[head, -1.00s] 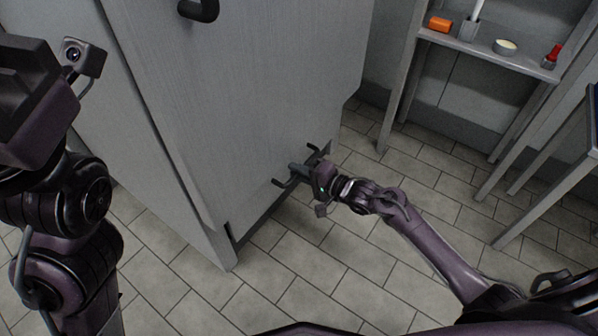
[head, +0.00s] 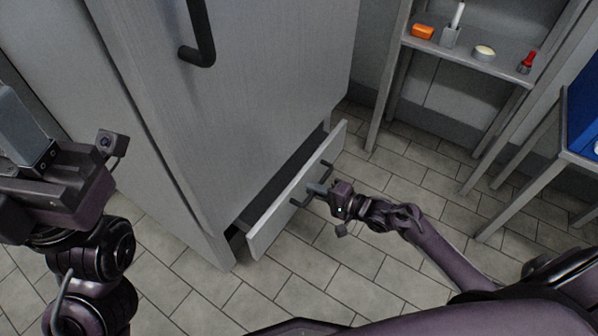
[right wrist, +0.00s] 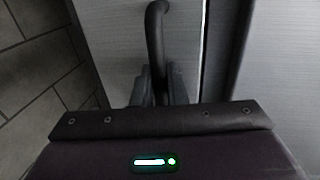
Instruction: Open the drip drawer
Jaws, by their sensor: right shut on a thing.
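The drip drawer (head: 272,221) is at the bottom of a tall grey cabinet (head: 245,90) in the head view. It stands partly pulled out, with a dark gap behind its front. My right gripper (head: 318,189) is at the drawer front, shut on its dark bar handle (head: 299,202). In the right wrist view the handle (right wrist: 156,40) runs down between the fingers, with the drawer front (right wrist: 112,45) behind it. My left gripper (head: 22,130) is raised at the left edge, far from the drawer; its fingertips do not show clearly.
A dark door handle (head: 202,40) is higher on the cabinet. A grey shelf stand (head: 462,62) at the upper right holds an orange block (head: 422,32) and small items. A table with a blue top (head: 582,120) is at the right. The tiled floor before the drawer is clear.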

